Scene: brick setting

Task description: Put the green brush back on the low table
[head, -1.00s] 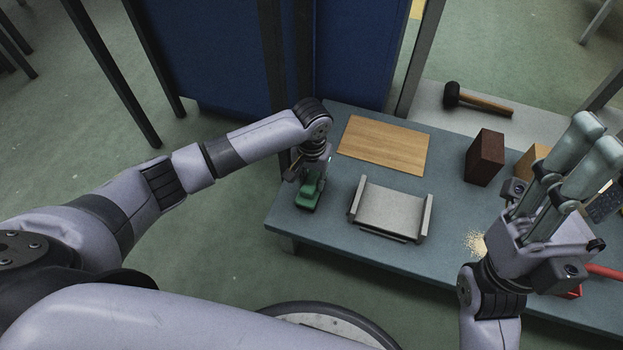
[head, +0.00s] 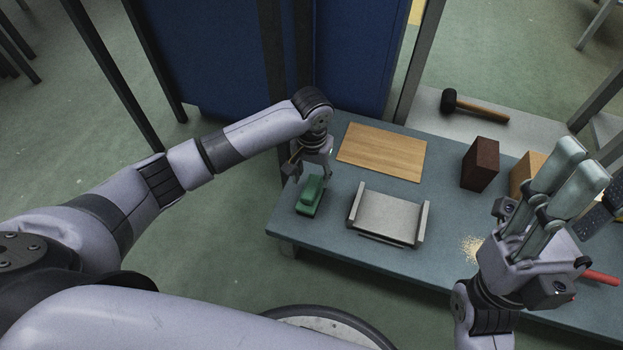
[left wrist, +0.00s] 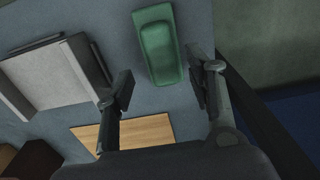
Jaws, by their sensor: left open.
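The green brush (head: 309,197) lies on the left end of the low table (head: 330,243), near its left edge. It also shows in the left wrist view (left wrist: 158,47), flat on the table surface. My left gripper (head: 312,172) is just behind and above the brush. In the left wrist view the left gripper's fingers (left wrist: 160,88) are spread apart and empty, with the brush beyond the gap between them. My right gripper (head: 568,195) is raised over the table's right part, its fingers close side by side. Whether they are open or shut is unclear.
A grey metal tray-like piece (head: 388,218) stands right of the brush. A wooden board (head: 382,152) lies behind it. A dark brick (head: 480,164), a tan brick (head: 526,175), crumbs (head: 472,248) and a red-handled tool (head: 600,277) are further right. A mallet (head: 475,106) lies behind.

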